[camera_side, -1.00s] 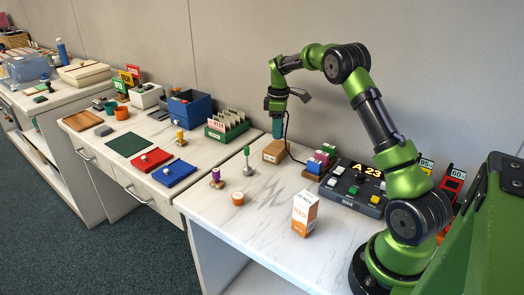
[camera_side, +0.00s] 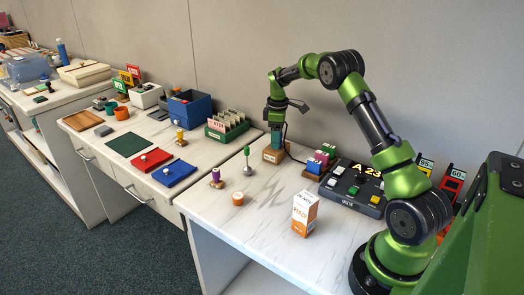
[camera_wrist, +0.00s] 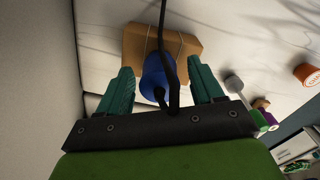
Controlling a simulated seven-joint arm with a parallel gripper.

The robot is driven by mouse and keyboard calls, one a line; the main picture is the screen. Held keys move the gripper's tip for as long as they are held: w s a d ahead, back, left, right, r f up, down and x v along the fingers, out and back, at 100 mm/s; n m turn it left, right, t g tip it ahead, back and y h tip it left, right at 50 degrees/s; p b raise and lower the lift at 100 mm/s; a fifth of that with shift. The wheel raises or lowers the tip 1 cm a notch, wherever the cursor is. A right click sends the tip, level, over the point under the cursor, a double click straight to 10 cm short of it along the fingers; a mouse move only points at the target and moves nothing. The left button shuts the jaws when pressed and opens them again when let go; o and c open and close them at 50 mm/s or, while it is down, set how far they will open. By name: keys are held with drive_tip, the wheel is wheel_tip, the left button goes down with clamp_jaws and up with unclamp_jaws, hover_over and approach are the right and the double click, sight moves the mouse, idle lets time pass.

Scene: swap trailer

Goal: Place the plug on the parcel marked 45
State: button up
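The parcel (camera_side: 270,154) is a small brown cardboard box near the wall on the right-hand table. In the wrist view the parcel (camera_wrist: 192,46) has thin string across it; I cannot read a number on it. The plug (camera_wrist: 152,72) is blue with a black cable and appears over the parcel's near side; whether it touches the parcel is hard to tell. My gripper (camera_wrist: 160,75) has its two teal fingers on either side of the plug, with a gap showing on each side. In the side view my gripper (camera_side: 276,140) is low at the parcel.
Right of the parcel are coloured blocks (camera_side: 317,163) and a dark control panel (camera_side: 350,190). The middle of the tabletop is clear. The wall is close behind.

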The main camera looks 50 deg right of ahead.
wheel_tip(320, 180, up, 12)
drive_tip(key=r, duration=0.1)
drive_tip(key=s+a+r+m+t, duration=0.2)
drive_tip(key=s+a+r, duration=0.1)
drive_tip(key=a+r, duration=0.55)
drive_tip(key=s+a+r+m+t+y, duration=0.1)
drive_tip(key=s+a+m+t, duration=0.1)
drive_tip(key=s+a, duration=0.45)
drive_tip(key=s+a+r+m+t, duration=0.15)
drive_tip(key=s+a, duration=0.25)
drive_tip(key=a, duration=0.5)
drive_tip(key=s+a+f+m+t+y, duration=0.1)
drive_tip(key=s+a+f+m, duration=0.3)
drive_tip(key=s, duration=0.6)
drive_tip(key=shift+a+f+t, duration=0.35)
drive_tip(key=shift+a+f, duration=0.3)
drive_tip(key=shift+a, duration=0.4)
